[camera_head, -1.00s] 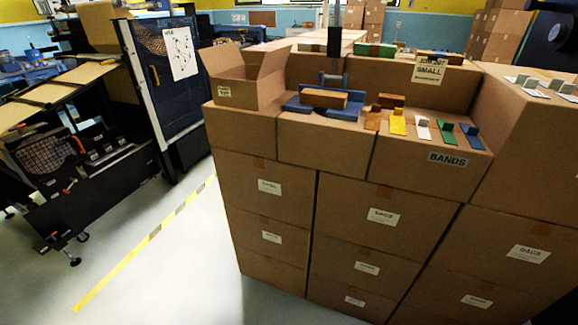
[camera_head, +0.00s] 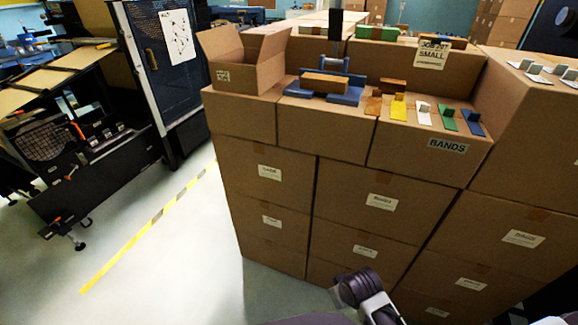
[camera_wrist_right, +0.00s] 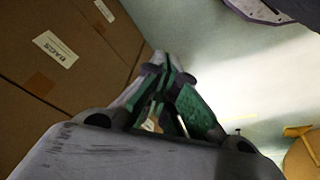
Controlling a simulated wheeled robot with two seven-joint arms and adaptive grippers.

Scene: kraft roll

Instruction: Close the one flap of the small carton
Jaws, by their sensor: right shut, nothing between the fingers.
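The small carton (camera_head: 246,80) stands upright at the left end of the top row of the brown box stack in the head view. It is open at the top. A raised flap (camera_head: 270,46) shows on its right side, and a brown panel stands up at its back left. My right gripper (camera_wrist_right: 165,75) shows in the right wrist view with its green-padded fingers together and empty. It is beside the stack's labelled front and apart from the carton. Part of my arm shows at the bottom of the head view. My left gripper is not seen.
Right of the carton are a blue holder (camera_head: 338,98) with a brown block (camera_head: 325,83), and yellow, white, green and blue pieces. A taller box (camera_head: 540,120) stands at the right. Left are dark machinery (camera_head: 90,150) and open floor (camera_head: 170,270) with a yellow line.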

